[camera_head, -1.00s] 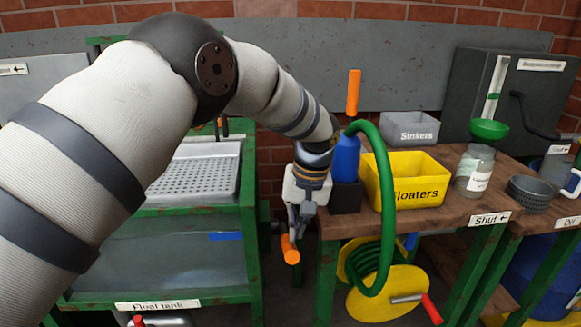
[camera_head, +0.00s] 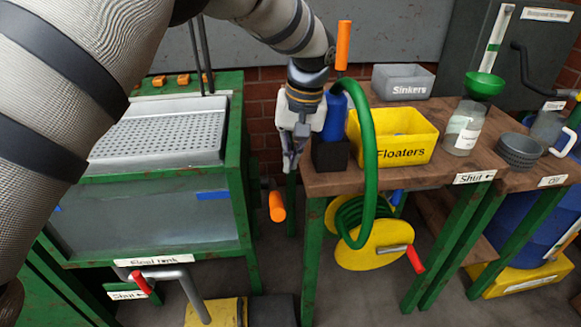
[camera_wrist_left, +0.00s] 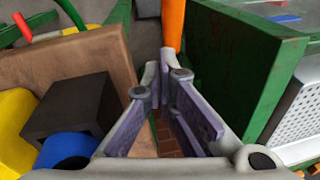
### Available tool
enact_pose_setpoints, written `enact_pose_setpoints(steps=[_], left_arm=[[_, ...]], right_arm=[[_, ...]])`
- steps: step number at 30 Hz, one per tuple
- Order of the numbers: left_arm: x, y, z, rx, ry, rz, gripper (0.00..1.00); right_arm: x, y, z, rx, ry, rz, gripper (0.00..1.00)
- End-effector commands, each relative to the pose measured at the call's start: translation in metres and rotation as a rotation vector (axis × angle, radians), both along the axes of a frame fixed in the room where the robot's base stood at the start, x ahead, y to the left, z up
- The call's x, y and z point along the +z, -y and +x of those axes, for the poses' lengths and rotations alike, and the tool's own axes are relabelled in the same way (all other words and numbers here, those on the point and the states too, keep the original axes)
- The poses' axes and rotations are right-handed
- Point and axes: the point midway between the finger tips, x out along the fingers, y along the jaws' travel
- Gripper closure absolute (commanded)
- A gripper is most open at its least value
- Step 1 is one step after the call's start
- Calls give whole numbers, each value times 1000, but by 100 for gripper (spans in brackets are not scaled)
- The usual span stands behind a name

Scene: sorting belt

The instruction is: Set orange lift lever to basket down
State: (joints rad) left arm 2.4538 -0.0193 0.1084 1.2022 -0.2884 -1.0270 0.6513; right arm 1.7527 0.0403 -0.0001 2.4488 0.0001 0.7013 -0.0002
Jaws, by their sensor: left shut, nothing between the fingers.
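An orange cylindrical lever grip (camera_head: 277,206) sticks out low beside the right side of the green float tank frame. My left gripper (camera_head: 290,168) is shut and empty, pointing down a little above that grip, with a visible gap between them. In the left wrist view, the shut fingers (camera_wrist_left: 165,70) are in front, and part of an orange cylinder (camera_wrist_left: 173,22) shows just beyond the tips. The perforated grey basket (camera_head: 160,133) sits on top of the tank. My right gripper is not in view.
A wooden table (camera_head: 370,183) to the right holds a black block (camera_head: 330,153) with a blue bottle (camera_head: 335,115), close beside my left gripper. Another orange cylinder (camera_head: 343,45) stands upright behind. A yellow hose reel (camera_head: 375,250) hangs below. The gap between tank and table is narrow.

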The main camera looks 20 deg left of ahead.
Motion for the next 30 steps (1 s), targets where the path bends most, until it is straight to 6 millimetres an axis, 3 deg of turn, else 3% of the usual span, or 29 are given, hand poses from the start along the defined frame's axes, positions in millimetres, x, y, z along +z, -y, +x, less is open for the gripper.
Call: enact_pose_setpoints(steps=[6, 12, 30], left_arm=[[42, 12, -9, 0, -5, 3, 100], [62, 18, -12, 1, -6, 3, 100], [65, 19, -13, 1, -6, 3, 100]], right_arm=[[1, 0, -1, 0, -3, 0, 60], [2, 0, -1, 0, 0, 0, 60], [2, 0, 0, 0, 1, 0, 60]])
